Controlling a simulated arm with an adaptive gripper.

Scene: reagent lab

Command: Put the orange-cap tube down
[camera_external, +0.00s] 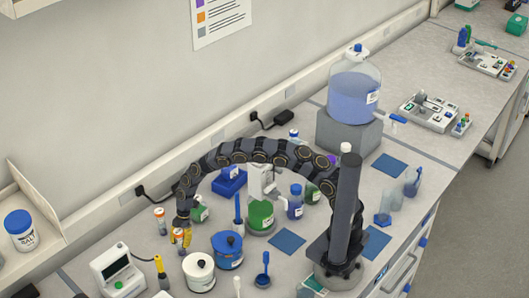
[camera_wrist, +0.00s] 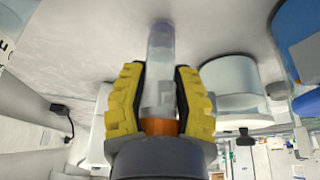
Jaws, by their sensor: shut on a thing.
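My gripper (camera_external: 181,240) is at the left side of the bench, pointing down, with yellow fingers. In the wrist view the fingers (camera_wrist: 160,85) are closed on both sides of the orange-cap tube (camera_wrist: 161,55). The tube is clear, with a faint purple tint at its far end. Its orange cap (camera_wrist: 160,127) is near the palm, and the body points away from the palm toward the pale bench surface. I cannot tell whether the far end touches the bench. In the external view the held tube is mostly hidden by the fingers.
A small orange-topped container (camera_external: 160,222) stands just left of my gripper. A green-labelled bottle (camera_external: 201,213) is close behind. A white instrument (camera_external: 118,272) sits at front left.

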